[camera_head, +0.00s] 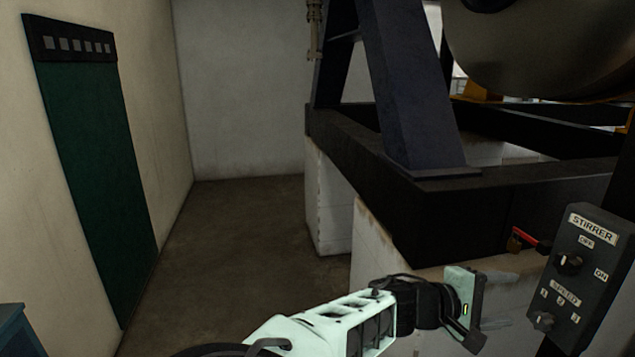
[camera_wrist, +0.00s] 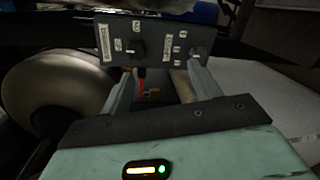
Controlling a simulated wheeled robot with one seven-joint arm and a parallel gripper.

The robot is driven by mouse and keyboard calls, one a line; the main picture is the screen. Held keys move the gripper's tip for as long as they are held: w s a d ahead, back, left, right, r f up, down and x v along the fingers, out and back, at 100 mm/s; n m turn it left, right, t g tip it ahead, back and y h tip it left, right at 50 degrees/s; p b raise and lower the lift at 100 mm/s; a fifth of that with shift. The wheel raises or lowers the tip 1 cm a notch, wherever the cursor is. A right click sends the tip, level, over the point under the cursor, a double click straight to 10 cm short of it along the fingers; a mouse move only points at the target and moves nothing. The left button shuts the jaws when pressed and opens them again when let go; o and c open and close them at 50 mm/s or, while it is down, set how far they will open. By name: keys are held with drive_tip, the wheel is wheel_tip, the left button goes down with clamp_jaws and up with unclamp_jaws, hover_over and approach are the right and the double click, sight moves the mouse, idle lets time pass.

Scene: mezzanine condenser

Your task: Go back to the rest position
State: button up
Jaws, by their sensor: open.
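My gripper (camera_head: 508,300) is at the lower right of the head view, on the end of my pale green arm. Its two grey fingers point right toward the dark grey stirrer box (camera_head: 590,262). In the wrist view my gripper (camera_wrist: 160,72) is open, with its fingers spread and no object held between them. The box's panel (camera_wrist: 162,32) lies beyond the fingertips there. An off/on knob (camera_head: 569,262) and a lower speed knob (camera_head: 542,320) show on the box. I cannot tell the exact gap between fingertips and box.
A red-handled part (camera_head: 525,237) sits on the black frame (camera_head: 430,215) behind my gripper. White blocks (camera_head: 375,250) support the frame. A large metal vessel (camera_head: 540,50) is above right. Open floor (camera_head: 235,240) lies left, beside a wall with a green panel (camera_head: 95,170).

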drive_tip(key=s+a+f+g+y, duration=0.1)
drive_tip(key=s+f+g+y, duration=0.35)
drive_tip(key=s+f, duration=0.35)
drive_tip(key=s+a+f+y, duration=0.2)
drive_tip(key=s+a+y, duration=0.25)
drive_tip(key=a, duration=0.25)
drive_tip(key=s+a+r+n+t+y, duration=0.1)
drive_tip(key=s+a+r+y, duration=0.2)
drive_tip(key=a+r, duration=0.3)
drive_tip(key=s+a+r+n+t+y, duration=0.2)
drive_tip(key=a+r+y, duration=0.3)
drive_tip(key=r, duration=0.4)
drive_tip(key=shift+s+a, duration=0.55)
drive_tip(key=shift+a, duration=0.15)
